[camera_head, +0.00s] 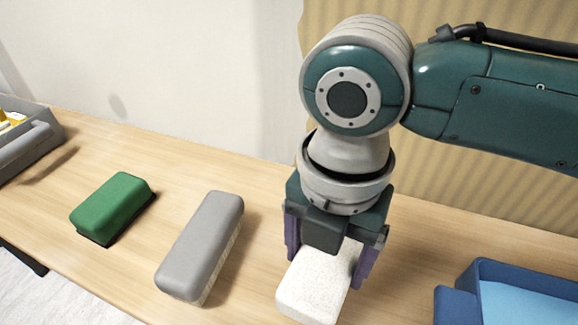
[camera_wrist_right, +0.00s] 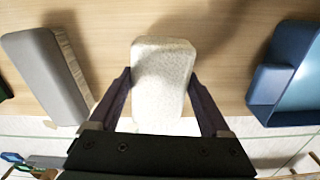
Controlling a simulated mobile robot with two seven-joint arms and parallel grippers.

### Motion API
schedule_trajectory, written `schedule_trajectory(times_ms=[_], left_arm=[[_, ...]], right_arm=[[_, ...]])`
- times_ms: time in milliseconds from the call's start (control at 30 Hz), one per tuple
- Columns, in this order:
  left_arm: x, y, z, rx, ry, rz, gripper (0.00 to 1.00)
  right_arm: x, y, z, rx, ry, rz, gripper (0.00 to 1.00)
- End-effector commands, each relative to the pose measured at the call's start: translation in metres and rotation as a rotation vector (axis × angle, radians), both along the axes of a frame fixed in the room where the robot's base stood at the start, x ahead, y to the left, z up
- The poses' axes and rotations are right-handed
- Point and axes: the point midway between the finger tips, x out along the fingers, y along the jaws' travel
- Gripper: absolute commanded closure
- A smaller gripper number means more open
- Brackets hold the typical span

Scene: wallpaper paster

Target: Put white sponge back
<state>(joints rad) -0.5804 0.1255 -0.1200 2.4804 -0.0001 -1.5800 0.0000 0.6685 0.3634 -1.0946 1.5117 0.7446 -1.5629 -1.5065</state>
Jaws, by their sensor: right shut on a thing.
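The white sponge (camera_head: 312,287) is a pale speckled block near the front of the wooden table in the head view. It also shows in the right wrist view (camera_wrist_right: 162,75), lying lengthwise between the two fingers. My right gripper (camera_head: 328,262) points down over the sponge with a purple finger on each side and is shut on it. In the right wrist view my right gripper (camera_wrist_right: 165,103) holds the near part of the sponge. I cannot tell whether the sponge touches the table. My left gripper is not in view.
A grey block (camera_head: 202,245) with a bristly underside lies left of the sponge. A green block (camera_head: 112,207) lies further left. A blue tray (camera_head: 455,303) stands at the right, and a grey box (camera_head: 38,140) at the far left. Table between sponge and tray is clear.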

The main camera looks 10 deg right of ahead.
Motion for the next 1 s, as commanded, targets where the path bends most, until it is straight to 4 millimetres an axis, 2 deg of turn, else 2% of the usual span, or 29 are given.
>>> schedule_trajectory(times_ms=[33,167,533,567,700,1000], left_arm=[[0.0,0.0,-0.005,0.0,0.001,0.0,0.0],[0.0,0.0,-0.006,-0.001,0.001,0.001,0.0],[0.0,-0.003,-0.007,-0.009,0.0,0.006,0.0],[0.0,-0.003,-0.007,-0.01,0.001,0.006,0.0],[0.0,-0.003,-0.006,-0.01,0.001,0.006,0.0],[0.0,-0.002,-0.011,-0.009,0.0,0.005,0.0]], right_arm=[[-0.001,0.0,-0.012,-0.001,0.003,0.0,0.76],[-0.001,0.0,-0.026,-0.001,0.002,-0.001,0.76],[0.0,0.0,-0.03,-0.001,0.001,0.0,0.76],[0.0,0.0,-0.029,-0.001,0.001,0.0,0.16],[0.0,0.0,-0.029,-0.001,0.001,0.0,0.01],[0.0,0.0,-0.031,0.0,0.0,0.0,0.0]])
